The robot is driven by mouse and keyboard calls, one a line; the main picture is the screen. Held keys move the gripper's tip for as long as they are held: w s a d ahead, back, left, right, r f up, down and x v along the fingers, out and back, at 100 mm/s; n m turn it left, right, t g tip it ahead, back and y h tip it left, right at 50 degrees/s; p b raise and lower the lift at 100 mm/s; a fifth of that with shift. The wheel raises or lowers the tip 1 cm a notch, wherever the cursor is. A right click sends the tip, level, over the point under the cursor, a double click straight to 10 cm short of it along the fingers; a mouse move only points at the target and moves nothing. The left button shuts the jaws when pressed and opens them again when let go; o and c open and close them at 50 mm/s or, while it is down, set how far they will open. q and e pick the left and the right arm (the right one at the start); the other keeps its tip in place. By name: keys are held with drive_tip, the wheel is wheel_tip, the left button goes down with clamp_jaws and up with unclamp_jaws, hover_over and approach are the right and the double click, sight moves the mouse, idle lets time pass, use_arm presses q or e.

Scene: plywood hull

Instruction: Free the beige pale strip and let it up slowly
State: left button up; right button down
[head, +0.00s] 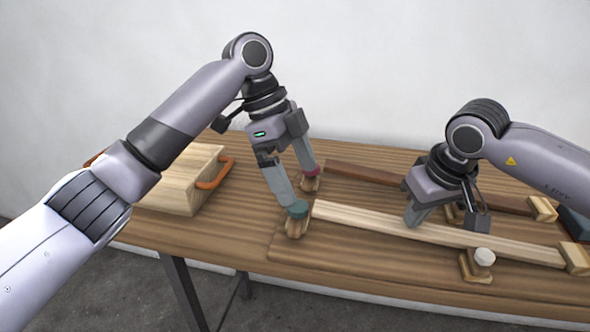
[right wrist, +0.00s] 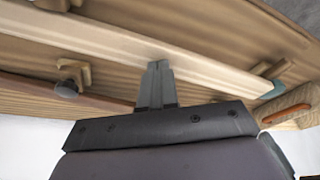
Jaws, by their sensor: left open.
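The beige pale strip (head: 375,220) lies lengthwise on the bench, and it also crosses the right wrist view (right wrist: 105,43). A teal-knobbed wooden clamp (head: 297,222) stands at its left end; I cannot tell whether it bears on the strip. A white-knobbed clamp (head: 482,262) stands at its front edge further right. My left gripper (head: 300,187) is open and empty, with one fingertip just above the teal knob. My right gripper (right wrist: 155,66) has its fingers together, with the tips at the strip. They hide a short part of it.
A dark brown strip (head: 365,177) lies behind, with a dark red-knobbed clamp (head: 311,180) at its left end. End blocks stand at the right (head: 575,257). A wooden box (head: 180,185) with orange handles is at the left. The front left of the bench is clear.

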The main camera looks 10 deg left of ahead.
drive_tip(key=shift+r+p, duration=0.95)
drive_tip(key=shift+r, duration=0.7)
wheel_tip(320, 180, up, 5)
drive_tip(key=p, duration=0.3)
drive_tip(key=shift+f, duration=0.1)
